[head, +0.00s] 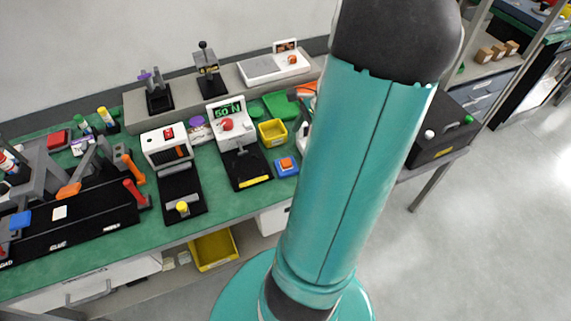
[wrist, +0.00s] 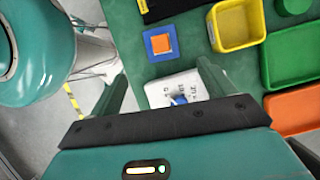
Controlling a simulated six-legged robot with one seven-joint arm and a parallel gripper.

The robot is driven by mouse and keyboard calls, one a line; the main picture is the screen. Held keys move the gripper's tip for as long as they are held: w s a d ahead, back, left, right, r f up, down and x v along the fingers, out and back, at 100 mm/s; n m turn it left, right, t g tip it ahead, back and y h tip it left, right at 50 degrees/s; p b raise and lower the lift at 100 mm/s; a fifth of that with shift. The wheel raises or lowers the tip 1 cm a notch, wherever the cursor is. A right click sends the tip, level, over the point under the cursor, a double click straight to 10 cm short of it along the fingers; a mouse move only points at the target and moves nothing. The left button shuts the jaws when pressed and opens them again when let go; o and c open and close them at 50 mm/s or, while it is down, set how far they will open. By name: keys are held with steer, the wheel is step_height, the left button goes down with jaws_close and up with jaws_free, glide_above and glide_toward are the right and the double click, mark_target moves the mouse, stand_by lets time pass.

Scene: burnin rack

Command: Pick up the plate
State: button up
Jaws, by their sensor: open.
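In the wrist view, my gripper (wrist: 163,72) is open, its two dark green fingers spread apart. A white block-like object (wrist: 170,86) with dark markings and a small blue part shows between the fingers; its near side is hidden by the gripper body. I cannot tell whether the fingers touch it. A small blue square plate (wrist: 149,47) with an orange square (wrist: 161,44) on it lies on the green bench just beyond the fingertips. The blue plate also shows in the head view (head: 280,171), left of my arm. I cannot tell which object is the task's plate. My gripper is hidden in the head view.
A yellow bin (wrist: 238,46), a green tray (wrist: 292,52) and an orange tray (wrist: 295,108) lie right of my gripper. A force tester (head: 229,124) and a black-based device (head: 180,185) stand on the bench (head: 217,208). The bench edge is close on the left in the wrist view.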

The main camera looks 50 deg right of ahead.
mark_target(289, 161)
steer(key=x, duration=1)
steer(key=shift+w+a+f, duration=0.1)
steer(key=shift+w+f, duration=0.1)
steer(key=c, duration=1.1)
